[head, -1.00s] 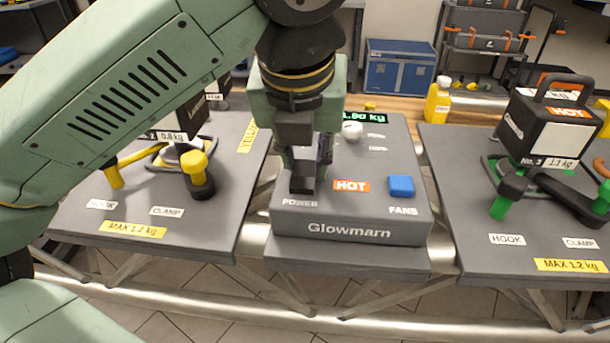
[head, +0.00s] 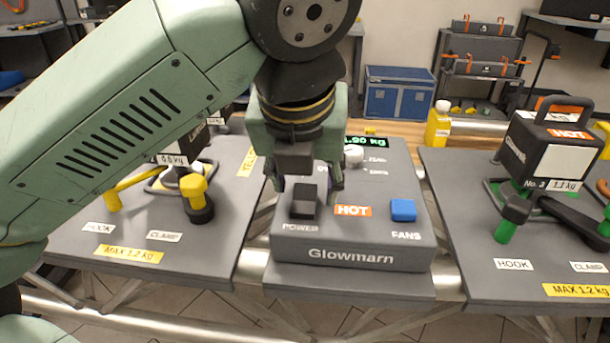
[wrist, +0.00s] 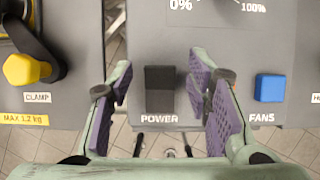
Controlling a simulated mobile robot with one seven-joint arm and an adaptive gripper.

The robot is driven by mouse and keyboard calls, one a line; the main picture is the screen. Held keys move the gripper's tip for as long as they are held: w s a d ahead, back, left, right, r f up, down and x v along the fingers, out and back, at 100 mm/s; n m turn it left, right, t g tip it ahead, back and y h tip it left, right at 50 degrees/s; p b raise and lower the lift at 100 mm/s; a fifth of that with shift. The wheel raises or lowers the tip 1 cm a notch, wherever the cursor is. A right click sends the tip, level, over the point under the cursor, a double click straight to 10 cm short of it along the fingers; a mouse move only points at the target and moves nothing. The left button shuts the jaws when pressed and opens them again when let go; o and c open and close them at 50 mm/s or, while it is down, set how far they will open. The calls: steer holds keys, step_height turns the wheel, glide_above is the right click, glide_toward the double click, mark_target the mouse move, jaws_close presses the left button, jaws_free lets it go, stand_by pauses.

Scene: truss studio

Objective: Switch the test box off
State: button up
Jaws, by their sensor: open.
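The test box (head: 352,257) is a grey console marked Glowmarn, with a lit green display (head: 364,142). Its black rocker switch (head: 304,203), labelled POWER, is at the front left of the sloping top. It shows in the wrist view (wrist: 160,88) with a dark upper half and a lighter lower half; I cannot tell its on or off position. My gripper (head: 306,184) is open and empty above the switch. In the wrist view the purple-padded fingers (wrist: 160,108) stand apart on either side of the switch, with a gap on each side.
A blue FANS button (head: 403,210), an orange HOT label (head: 352,210) and a pale knob (head: 353,155) share the box top. A left board (head: 200,238) has a yellow-handled clamp; a right board (head: 480,235) carries a dark weight (head: 548,145). A yellow bottle (head: 438,126) stands behind.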

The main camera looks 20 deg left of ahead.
mark_target(302, 213)
steer(key=shift+r, duration=0.1)
steer(key=v, duration=0.7)
steer(key=shift+s+r, duration=0.15)
steer(key=shift+r, duration=0.05)
steer(key=shift+f, duration=0.1)
